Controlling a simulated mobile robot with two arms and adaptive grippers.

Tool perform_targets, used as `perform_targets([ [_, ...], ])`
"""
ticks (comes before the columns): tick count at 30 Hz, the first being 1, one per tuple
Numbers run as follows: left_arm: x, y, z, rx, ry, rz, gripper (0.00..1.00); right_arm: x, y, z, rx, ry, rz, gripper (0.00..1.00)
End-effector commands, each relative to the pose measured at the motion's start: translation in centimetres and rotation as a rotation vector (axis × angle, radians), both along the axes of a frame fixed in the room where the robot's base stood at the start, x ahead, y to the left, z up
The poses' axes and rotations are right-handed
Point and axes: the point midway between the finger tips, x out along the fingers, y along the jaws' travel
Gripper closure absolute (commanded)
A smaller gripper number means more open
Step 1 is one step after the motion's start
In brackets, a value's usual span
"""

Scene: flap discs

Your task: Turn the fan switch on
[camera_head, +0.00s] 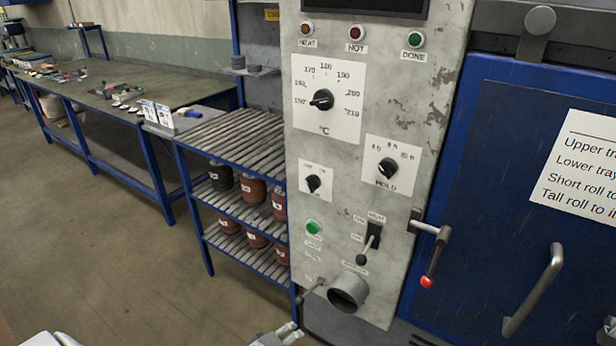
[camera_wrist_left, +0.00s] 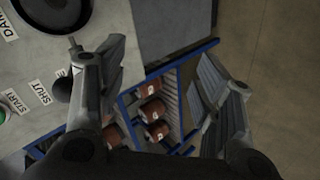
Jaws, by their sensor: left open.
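A toggle switch (camera_head: 372,238) with a black slot and a ball-ended lever is on the grey control panel (camera_head: 420,95) in the head view. Its lever points down. The small labels around it are too blurred to read surely, so I cannot confirm that it is the fan switch. My left gripper (camera_head: 284,335) is at the bottom of the head view, below and left of the switch and apart from it. In the left wrist view my left gripper (camera_wrist_left: 172,80) is open, with its fingers wide apart and nothing between them. My right gripper is not in view.
A round damper pipe (camera_head: 348,290) sticks out below the switch, with a small lever (camera_head: 312,290) beside it. A green button (camera_head: 313,227) is left of the switch. A red-tipped door handle (camera_head: 430,255) juts out at right. A slatted rack (camera_head: 240,138) stands left.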

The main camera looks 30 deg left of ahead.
Motion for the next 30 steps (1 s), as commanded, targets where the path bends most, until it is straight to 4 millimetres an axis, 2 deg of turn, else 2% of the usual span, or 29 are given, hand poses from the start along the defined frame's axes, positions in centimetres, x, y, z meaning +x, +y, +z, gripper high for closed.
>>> perform_targets([
  [1, 2.7, 1.1, 4.9, -0.084, -0.083, 0.068, 0.4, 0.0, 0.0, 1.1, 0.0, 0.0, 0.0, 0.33],
  [2, 4.0, 1.7, 7.4, -0.14, -0.129, 0.106, 0.4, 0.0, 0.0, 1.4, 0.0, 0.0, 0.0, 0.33],
  [3, 5.7, 2.4, 10.7, -0.213, -0.188, 0.15, 0.4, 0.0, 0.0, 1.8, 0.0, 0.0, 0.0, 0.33],
  [5, 7.8, 3.5, 15.8, -0.324, -0.278, 0.206, 0.4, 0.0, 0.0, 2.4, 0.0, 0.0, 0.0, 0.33],
  [6, 8.9, 4.1, 19.1, -0.4, -0.336, 0.237, 0.4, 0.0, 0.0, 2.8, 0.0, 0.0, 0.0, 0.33],
  [9, 10.9, 5.5, 27.1, -0.58, -0.467, 0.285, 0.4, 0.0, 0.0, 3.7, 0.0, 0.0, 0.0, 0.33],
  [12, 11.7, 6.3, 33.2, -0.723, -0.559, 0.302, 0.4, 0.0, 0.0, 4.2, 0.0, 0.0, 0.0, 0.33],
  [13, 11.8, 6.5, 34.4, -0.754, -0.577, 0.304, 0.4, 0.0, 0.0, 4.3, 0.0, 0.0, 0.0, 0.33],
  [15, 12.0, 6.7, 36.5, -0.808, -0.608, 0.304, 0.4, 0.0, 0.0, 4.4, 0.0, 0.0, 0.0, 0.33],
  [18, 12.2, 6.9, 37.7, -0.842, -0.626, 0.305, 0.4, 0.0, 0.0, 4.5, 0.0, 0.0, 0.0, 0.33],
  [23, 13.6, 6.8, 37.8, -0.846, -0.628, 0.305, 0.4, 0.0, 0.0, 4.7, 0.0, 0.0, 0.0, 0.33],
  [30, 17.4, 6.7, 37.8, -0.843, -0.628, 0.305, 0.4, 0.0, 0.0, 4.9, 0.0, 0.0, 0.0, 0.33],
])
